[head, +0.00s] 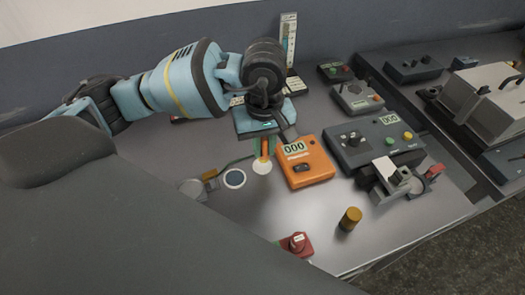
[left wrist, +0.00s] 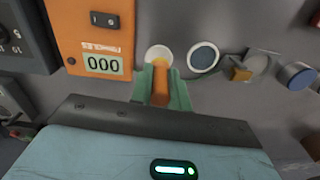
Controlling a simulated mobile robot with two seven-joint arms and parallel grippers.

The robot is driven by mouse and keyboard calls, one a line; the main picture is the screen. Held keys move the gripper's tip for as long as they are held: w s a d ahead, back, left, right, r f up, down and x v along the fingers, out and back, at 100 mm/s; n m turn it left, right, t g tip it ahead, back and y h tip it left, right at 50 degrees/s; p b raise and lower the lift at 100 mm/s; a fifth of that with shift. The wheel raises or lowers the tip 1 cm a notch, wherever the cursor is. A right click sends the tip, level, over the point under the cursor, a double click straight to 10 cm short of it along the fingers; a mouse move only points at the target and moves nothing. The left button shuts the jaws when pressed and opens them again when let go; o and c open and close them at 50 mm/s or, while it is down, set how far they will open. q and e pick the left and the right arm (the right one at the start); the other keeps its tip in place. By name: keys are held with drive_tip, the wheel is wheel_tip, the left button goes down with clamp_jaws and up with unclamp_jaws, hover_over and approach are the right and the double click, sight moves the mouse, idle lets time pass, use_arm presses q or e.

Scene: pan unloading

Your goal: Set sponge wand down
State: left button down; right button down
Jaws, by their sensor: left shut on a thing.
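The sponge wand (head: 264,149) shows as an orange stick. My left gripper (head: 263,147) points down at the table and is shut on it; in the left wrist view the green fingers (left wrist: 162,88) stand on either side of the orange stick (left wrist: 160,86). The stick's far end meets a pale round disc (head: 262,167), which also shows in the left wrist view (left wrist: 158,54). I cannot tell whether the disc is part of the wand or a spot on the table. My right gripper is not in view.
An orange box (head: 305,170) with a "000" display stands just right of the gripper. A dark disc with a white rim (head: 234,178) lies to the left. A dark control box (head: 357,140), an amber cylinder (head: 350,219) and a red piece (head: 296,243) stand farther right and nearer.

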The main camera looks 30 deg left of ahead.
sight(263, 154)
use_arm(q)
drive_tip(key=f, duration=0.2)
drive_tip(key=shift+w+a+f, duration=0.35)
drive_tip(key=shift+a, duration=0.05)
drive_tip(key=shift+f, duration=0.4)
drive_tip(key=shift+f, duration=0.15)
drive_tip(key=c, duration=1.3)
unclamp_jaws()
drive_tip(key=shift+c, duration=0.2)
wheel_tip(263, 154, up, 12)
drive_tip(key=shift+r, duration=0.15)
